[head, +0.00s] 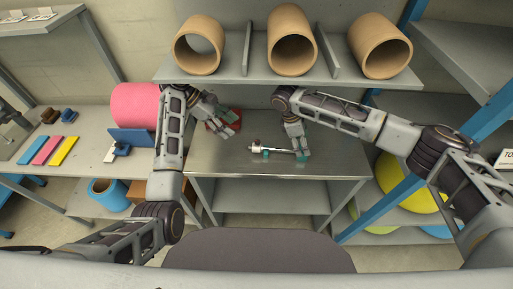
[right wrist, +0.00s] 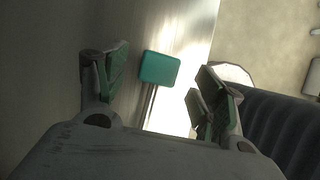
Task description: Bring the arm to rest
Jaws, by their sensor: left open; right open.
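My left arm reaches over the steel table (head: 225,160), and its gripper (head: 229,130) is open at the table's back left. A dark red object (head: 211,127) is partly hidden beside this gripper; I cannot tell if they touch. My right gripper (head: 298,146) is open above the right middle of the table, pointing down.
A shelf (head: 240,72) with several cardboard-coloured tubes (head: 292,40) hangs above the table's back. On the left bench stand a pink roll (head: 134,106), a blue holder (head: 130,139) and coloured strips (head: 66,151). Blue-posted racks (head: 480,125) stand at the right. The table's front is clear.

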